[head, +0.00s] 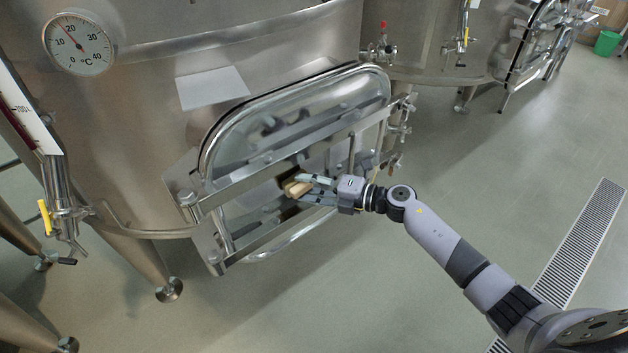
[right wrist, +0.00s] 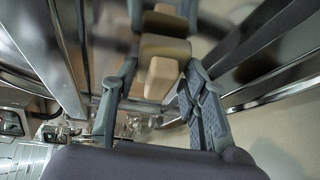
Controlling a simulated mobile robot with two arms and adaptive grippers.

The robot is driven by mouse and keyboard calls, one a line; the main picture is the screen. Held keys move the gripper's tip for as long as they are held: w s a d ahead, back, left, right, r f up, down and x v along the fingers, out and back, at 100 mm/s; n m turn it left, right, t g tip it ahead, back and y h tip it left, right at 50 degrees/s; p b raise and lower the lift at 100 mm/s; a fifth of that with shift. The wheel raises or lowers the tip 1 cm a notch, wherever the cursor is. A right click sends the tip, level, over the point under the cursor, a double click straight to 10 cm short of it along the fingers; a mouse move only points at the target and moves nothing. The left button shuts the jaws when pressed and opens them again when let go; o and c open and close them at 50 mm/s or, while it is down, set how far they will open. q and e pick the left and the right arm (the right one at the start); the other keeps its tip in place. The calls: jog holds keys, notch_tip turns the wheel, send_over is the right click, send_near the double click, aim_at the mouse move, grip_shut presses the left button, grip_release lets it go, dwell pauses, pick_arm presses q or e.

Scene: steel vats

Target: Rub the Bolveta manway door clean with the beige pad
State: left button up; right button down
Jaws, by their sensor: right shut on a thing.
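The manway door (head: 275,122) is an oval, shiny steel door low on the front of the large vat, crossed by steel bars. My right gripper (head: 314,189) is shut on the beige pad (head: 298,187) and holds it in the gap between the bars, close in front of the door. In the right wrist view the pad's light block (right wrist: 162,78) sits between the fingers, with a browner part beyond it and what looks like its reflection in the steel. I cannot tell whether the pad touches the door. My left gripper is out of view.
A pale blank plate (head: 212,88) is on the vat above the door. A dial thermometer (head: 78,43) and a yellow-handled valve (head: 46,217) are at the left. Another vat (head: 425,40) stands behind. The floor at right is clear, with a drain grate (head: 583,245).

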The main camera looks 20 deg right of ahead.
jog(key=shift+r+p, duration=0.7)
jog(key=shift+r, duration=0.15)
jog(key=shift+w+d+f+b, duration=0.2)
jog(key=shift+d+b, duration=0.3)
jog(key=d, duration=0.1)
jog(key=w+d+b, duration=0.1)
jog(key=shift+d+r, duration=0.1)
jog(key=shift+d, duration=0.3)
jog(key=s+d+p, duration=0.1)
jog(key=s+d, duration=0.1)
jog(key=s, duration=0.3)
jog(key=shift+s+p, duration=0.3)
jog(key=shift+s, duration=0.05)
